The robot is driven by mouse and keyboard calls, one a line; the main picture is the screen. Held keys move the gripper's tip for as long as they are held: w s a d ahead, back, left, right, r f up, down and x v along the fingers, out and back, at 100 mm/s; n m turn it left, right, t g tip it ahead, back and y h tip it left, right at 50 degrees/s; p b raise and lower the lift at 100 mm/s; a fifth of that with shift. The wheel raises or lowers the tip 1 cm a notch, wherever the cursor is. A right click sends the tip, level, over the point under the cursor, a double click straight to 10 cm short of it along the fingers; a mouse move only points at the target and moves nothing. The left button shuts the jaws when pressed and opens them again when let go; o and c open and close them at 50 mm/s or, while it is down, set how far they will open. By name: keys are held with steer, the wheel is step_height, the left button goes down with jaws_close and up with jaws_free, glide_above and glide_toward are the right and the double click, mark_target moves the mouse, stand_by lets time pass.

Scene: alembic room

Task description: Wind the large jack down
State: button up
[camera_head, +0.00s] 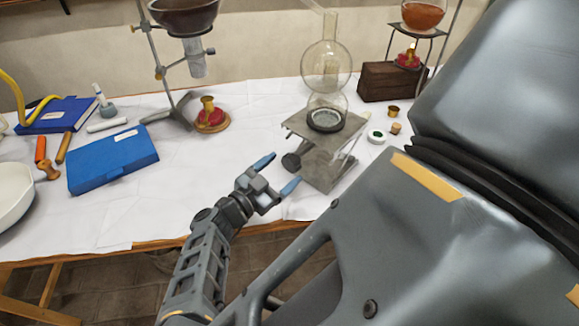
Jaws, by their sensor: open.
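The large jack (318,172) is a grey metal lab jack standing raised on the white-covered table, right of centre. Its dark round knob (291,162) sticks out at its left side. A clear glass flask (326,66) with a round bulb stands upright on the jack's top plate, its lower part in a dark ring (325,119). My gripper (277,174) is open and empty, just left of and in front of the jack. Its blue-tipped fingers point toward the knob, apart from it as far as I can tell.
A blue book (112,160) lies to the left. A red and brass burner (210,116) stands behind my gripper, near a metal stand (171,110). A wooden block (391,83), small white-rimmed dish (377,136) and corks are right of the jack. The table front edge (150,245) is near my arm.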

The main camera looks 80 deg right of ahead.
steer(key=shift+b+v, duration=0.3)
steer(key=shift+v, duration=1.4)
